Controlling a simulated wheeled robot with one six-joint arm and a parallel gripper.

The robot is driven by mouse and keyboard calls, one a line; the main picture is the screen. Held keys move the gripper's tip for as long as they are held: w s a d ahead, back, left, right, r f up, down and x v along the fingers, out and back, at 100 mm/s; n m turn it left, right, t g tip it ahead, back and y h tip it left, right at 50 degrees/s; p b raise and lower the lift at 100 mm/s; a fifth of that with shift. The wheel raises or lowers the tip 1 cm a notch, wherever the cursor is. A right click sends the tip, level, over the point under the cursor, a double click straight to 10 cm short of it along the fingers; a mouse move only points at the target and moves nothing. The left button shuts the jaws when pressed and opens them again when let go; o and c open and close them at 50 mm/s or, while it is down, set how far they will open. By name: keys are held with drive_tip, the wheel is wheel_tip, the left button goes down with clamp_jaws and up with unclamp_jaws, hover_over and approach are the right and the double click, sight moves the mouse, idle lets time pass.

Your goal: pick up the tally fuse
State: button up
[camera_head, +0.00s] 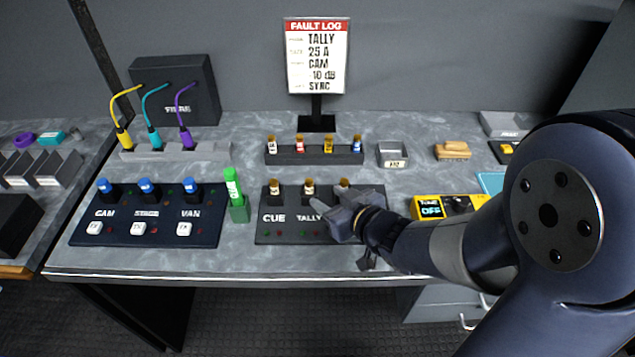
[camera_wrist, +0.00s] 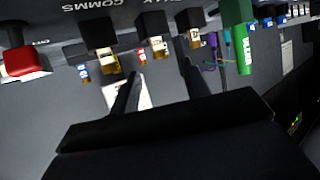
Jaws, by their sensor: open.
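The tally fuse (camera_head: 309,187) stands upright in the middle socket of the dark fuse panel (camera_head: 262,237), behind the TALLY label. It has a pale body and a brown-gold cap. In the wrist view the middle fuse (camera_wrist: 158,46) appears between and beyond my finger lines. My gripper (camera_wrist: 160,74) is open and empty, its two dark fingers apart and not visibly touching a fuse. In the head view my gripper (camera_head: 338,224) is over the panel's right front, partly covering the labels. The cue fuse (camera_head: 274,188) and the right-hand fuse (camera_head: 343,184) stand on either side.
A rack (camera_head: 315,158) of several coloured fuses stands behind the panel, with a small grey tray (camera_head: 392,154) to its right. A green marker (camera_head: 233,185) stands left of the panel. A yellow meter (camera_head: 432,208) sits close on the right. A fault sign (camera_head: 318,58) stands behind.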

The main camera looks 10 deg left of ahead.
sight(311, 185)
drive_tip(key=x, duration=0.4)
drive_tip(key=shift+f, duration=0.1)
drive_tip(key=shift+w+p+x, duration=0.2)
drive_tip(key=shift+p+x, duration=0.15)
drive_tip(key=shift+x, duration=2.45)
drive_tip(key=shift+d, duration=0.1)
drive_tip(key=shift+c, duration=0.5)
clamp_jaws()
